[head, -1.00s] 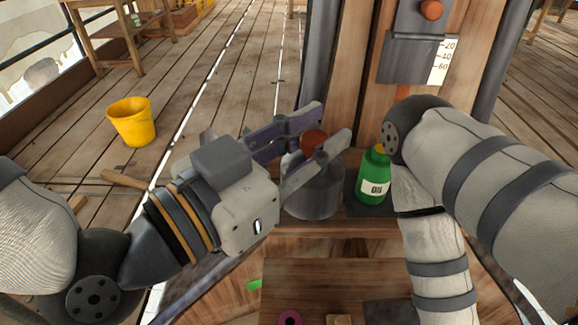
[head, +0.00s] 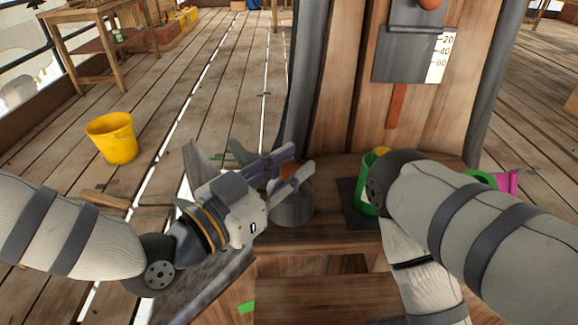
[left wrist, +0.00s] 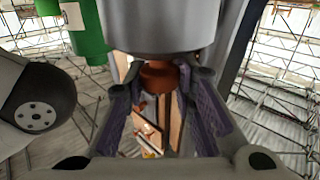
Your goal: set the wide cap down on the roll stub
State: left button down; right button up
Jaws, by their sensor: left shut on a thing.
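The wide cap looks to be the grey metal cylinder (head: 293,208) with an orange-brown knob (head: 288,171) on top. It is upright over the left end of the wooden bench in the head view. My left gripper (head: 291,173) is shut on the knob from the left. The left wrist view shows the knob (left wrist: 158,75) between both fingers, with the grey cylinder (left wrist: 160,25) against it. I cannot tell whether the cylinder's underside touches anything. I cannot make out the roll stub. My right arm crosses the right side of the head view, but its gripper is out of view.
A green oil can (head: 364,196) stands right of the cylinder, partly hidden by my right arm. A wooden post with a grey plate (head: 405,58) and scale rises behind. A magenta piece (head: 508,182) lies at right. A yellow bucket (head: 112,138) stands on the open floor at left.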

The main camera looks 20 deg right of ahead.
pick_arm(q)
jog(key=shift+r, duration=0.15)
jog(key=c, duration=1.3)
grip_release()
jog(key=shift+c, duration=0.2)
